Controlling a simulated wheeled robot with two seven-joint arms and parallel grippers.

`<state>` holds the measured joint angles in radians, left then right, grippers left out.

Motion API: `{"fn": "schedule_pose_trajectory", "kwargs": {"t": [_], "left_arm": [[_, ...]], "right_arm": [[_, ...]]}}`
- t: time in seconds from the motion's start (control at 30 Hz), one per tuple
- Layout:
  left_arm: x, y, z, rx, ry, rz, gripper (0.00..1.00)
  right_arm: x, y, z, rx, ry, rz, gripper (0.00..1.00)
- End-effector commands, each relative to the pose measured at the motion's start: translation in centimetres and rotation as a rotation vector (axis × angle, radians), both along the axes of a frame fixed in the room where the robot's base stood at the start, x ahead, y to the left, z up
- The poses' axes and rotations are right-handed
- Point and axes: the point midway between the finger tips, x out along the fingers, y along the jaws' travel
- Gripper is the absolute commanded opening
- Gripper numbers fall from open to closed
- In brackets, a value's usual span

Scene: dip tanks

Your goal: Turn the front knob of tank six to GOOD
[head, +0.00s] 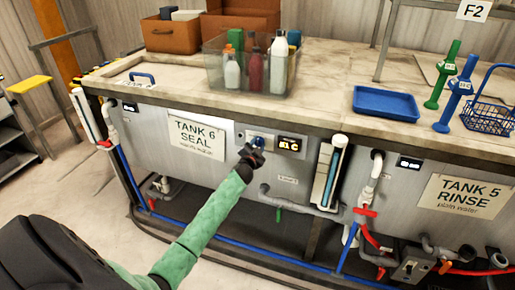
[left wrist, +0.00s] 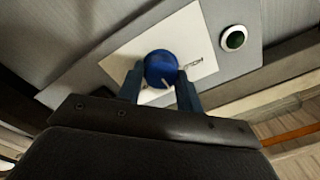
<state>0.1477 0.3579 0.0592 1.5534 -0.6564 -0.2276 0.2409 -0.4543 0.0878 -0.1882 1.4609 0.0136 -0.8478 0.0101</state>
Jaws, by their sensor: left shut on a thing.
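Tank six (head: 160,158), a grey metal front with a sign reading "TANK 6 SEAL" (head: 197,135), stands at the left of the head view. Its front knob is blue and shows in the left wrist view (left wrist: 160,69), on a white plate (left wrist: 200,45) with printing partly hidden. A pale pointer mark is on the knob's lower edge. My left gripper (head: 254,150) is at the tank front, and in the left wrist view its two fingers (left wrist: 161,86) are shut on the knob from both sides. I cannot read which label the knob points to. My right gripper is not in view.
A clear bin of bottles (head: 215,71), a blue tray (head: 386,103) and a blue basket (head: 490,113) stand on the tank tops. Tank five (head: 466,196) is at the right.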

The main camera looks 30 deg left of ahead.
Motion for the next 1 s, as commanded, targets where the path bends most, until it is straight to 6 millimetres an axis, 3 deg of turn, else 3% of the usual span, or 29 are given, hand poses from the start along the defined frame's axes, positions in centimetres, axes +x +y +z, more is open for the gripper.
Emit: {"fn": "schedule_pose_trajectory", "kwargs": {"t": [0.6, 1.0], "left_arm": [[0.0, -0.1, -0.3, 0.570, 0.137, -0.002, 0.13], [0.0, -0.1, -0.4, 0.893, 0.215, -0.002, 0.13]], "right_arm": [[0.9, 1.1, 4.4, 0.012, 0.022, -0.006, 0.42], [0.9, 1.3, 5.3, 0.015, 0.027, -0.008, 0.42]]}}
